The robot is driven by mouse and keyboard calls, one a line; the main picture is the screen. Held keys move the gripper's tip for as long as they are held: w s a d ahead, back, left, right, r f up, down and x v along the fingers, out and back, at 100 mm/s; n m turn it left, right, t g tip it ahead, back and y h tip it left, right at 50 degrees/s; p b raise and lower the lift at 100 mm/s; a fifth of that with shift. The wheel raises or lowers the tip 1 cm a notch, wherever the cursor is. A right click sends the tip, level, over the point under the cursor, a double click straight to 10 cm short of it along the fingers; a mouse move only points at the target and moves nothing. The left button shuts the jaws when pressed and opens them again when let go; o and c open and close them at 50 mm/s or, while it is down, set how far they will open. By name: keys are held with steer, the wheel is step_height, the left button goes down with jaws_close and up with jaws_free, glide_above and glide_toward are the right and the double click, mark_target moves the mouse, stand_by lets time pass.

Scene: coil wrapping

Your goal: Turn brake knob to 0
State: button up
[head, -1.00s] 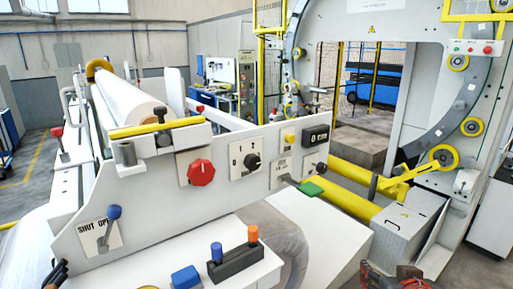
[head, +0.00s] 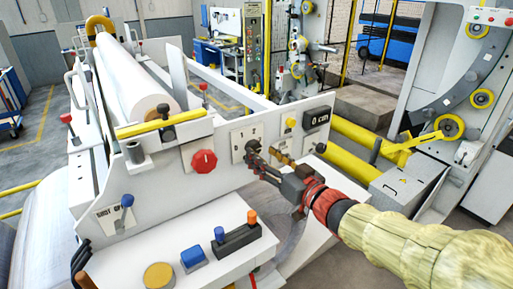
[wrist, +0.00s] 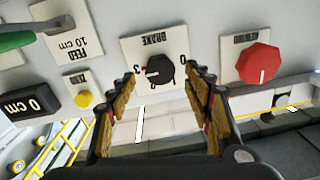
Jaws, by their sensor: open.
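The brake knob (wrist: 160,69) is a black round knob on a white plate (wrist: 133,47) lettered BRAKE, upside down in the wrist view. A 0 shows at its right and a 3 at its left; I cannot clearly read its pointer. In the head view the brake plate (head: 240,137) is on the white panel, and my gripper largely hides the knob. My gripper (head: 264,158) is open in front of the panel. In the wrist view my gripper's fingers (wrist: 161,77) stand apart, with the knob between and beyond their tips. I cannot tell whether they touch it.
A red knob (head: 204,161) sits beside the brake plate. A yellow button (head: 291,122) and a black 0 cm display (head: 318,117) are on the other side. A green handle (wrist: 18,40) shows in the wrist view. Blue and orange levers (head: 235,228) stand on the white ledge below.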

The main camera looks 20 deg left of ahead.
mark_target(256, 149)
steer(key=shift+x, duration=2)
steer(key=shift+c, duration=0.2)
steer(key=c, duration=1.1)
